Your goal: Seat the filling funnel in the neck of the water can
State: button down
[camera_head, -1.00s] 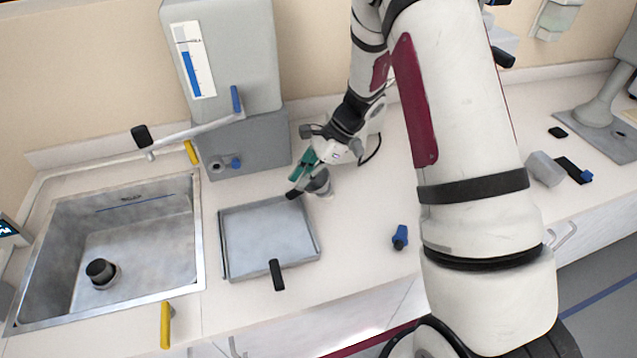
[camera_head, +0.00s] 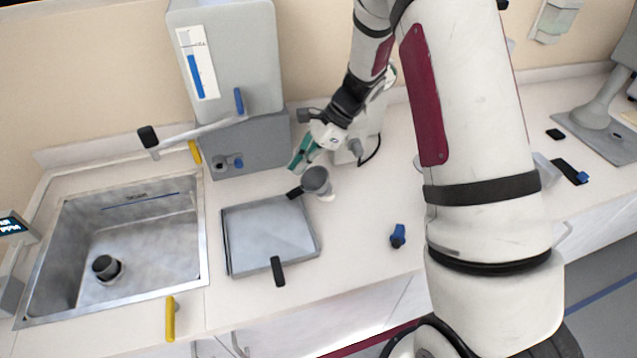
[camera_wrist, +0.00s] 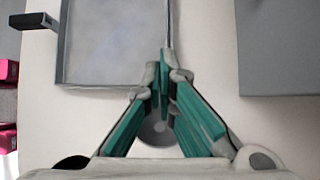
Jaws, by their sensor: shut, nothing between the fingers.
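A grey round cup-like piece (camera_head: 317,179) with a black side grip (camera_head: 295,193) sits on the counter at the tray's far right corner. It may be the funnel. A pale patch shows at its foot, and I cannot tell whether that is a can neck. My gripper (camera_head: 297,167) has green fingers, shut and empty, just behind and left of the cup-like piece, apart from it in the head view. I cannot clearly pick out the water can.
A grey tray (camera_head: 228,247) with a black front handle lies left of the gripper. The steel sink (camera_head: 203,235), holding a dark cup (camera_head: 104,266), is further left. A grey dispenser (camera_head: 255,145) with a lever stands behind.

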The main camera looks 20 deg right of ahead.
jog(key=shift+r, duration=0.15)
jog(key=c, duration=1.8)
grip_release()
jog(key=shift+c, duration=0.2)
jog(key=v, duration=1.1)
jog(key=s+a+r+n+h, duration=0.2)
jog(key=s+r+n, duration=0.3)
jog(key=r, duration=0.4)
jog(key=s+r+n+t+h, duration=0.2)
jog(key=s+n, duration=0.4)
jog(key=s, duration=0.5)
jog(key=s+r+n+t+h, duration=0.3)
jog(key=s+r+n, duration=0.2)
jog(key=s, duration=0.6)
jog(key=shift+s+r+n, duration=0.25)
jog(key=shift+s+n, duration=0.1)
jog(key=shift+n, duration=0.85)
